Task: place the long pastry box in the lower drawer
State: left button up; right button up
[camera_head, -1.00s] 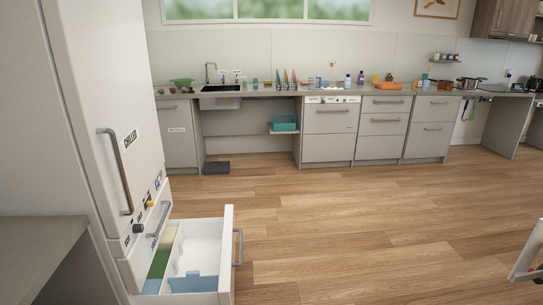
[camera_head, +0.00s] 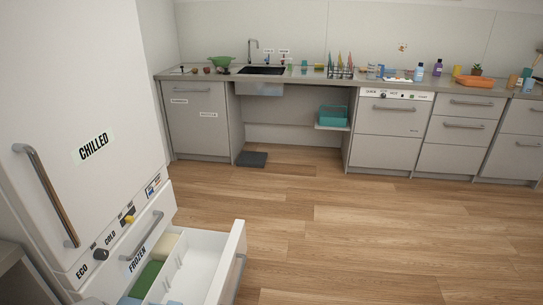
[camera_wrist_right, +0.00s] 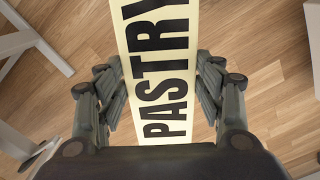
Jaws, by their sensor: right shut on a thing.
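The long pastry box (camera_wrist_right: 157,60) is pale yellow with large black "PASTRY" lettering in the right wrist view. My right gripper (camera_wrist_right: 158,85) is shut on it, with fingers on both sides. The box runs past the top of that view, so its far end is hidden. In the head view, the lower drawer (camera_head: 236,252) of the white fridge is pulled open at the bottom. It holds a pale yellow block, a green block and light blue pieces, with a white empty-looking section beside them. Neither gripper shows in the head view.
The white fridge (camera_head: 75,110) stands at the left, with a closed "FROZEN" drawer (camera_head: 140,246) above the open one. A counter (camera_head: 300,78) with sink and cabinets runs along the back. The wooden floor (camera_head: 350,235) is clear.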

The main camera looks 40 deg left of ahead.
aim_at(198, 283)
jog(key=i+u, duration=0.45)
jog(key=i+l+u, duration=0.2)
jog(key=i+u, duration=0.25)
jog(key=i+l+u, duration=0.25)
jog(key=u, duration=0.25)
jog(key=i+l+u, duration=0.15)
jog(key=u, duration=0.25)
jog(key=i+l+u, duration=0.2)
jog(key=u, duration=0.25)
jog(key=i+l+u, duration=0.2)
jog(key=u, duration=0.2)
jog(key=l+u, duration=0.4)
jog(key=i, duration=0.05)
